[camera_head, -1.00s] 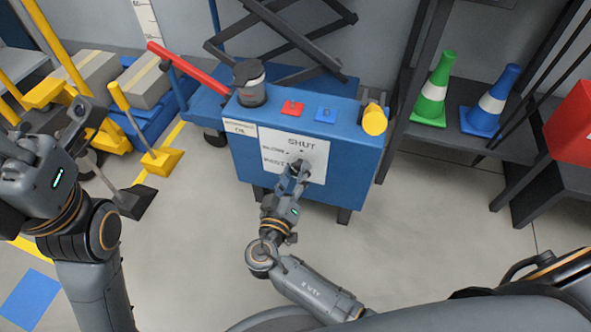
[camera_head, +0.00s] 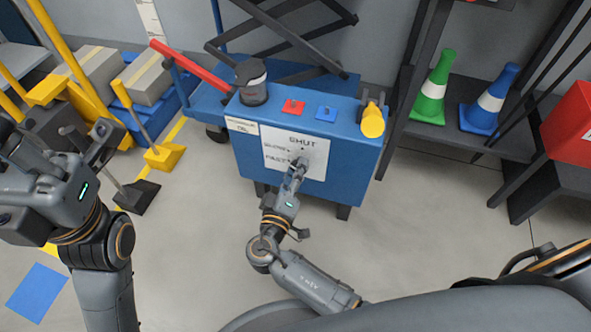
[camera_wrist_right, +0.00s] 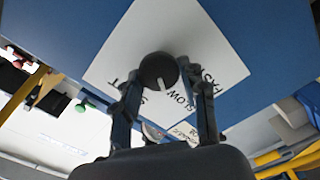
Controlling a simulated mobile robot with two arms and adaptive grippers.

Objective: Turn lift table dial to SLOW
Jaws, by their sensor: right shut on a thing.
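The dial is a round dark knob (camera_wrist_right: 158,70) with a white pointer mark, on a white plate (camera_head: 318,146) on the front of the blue lift table cabinet (camera_head: 350,160). The plate reads SHUT, SLOW and FAST. In the right wrist view the mark points down the picture, near SLOW; its exact setting is hard to tell. My right gripper (camera_head: 298,166) is shut on the dial, with a finger on each side. In the head view the gripper mostly hides the dial. My left gripper (camera_head: 92,140) is off to the left, away from the cabinet; its opening is unclear.
A red bar (camera_head: 190,68) sticks out at left. Green (camera_head: 434,90) and blue (camera_head: 490,98) cones stand on a shelf right.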

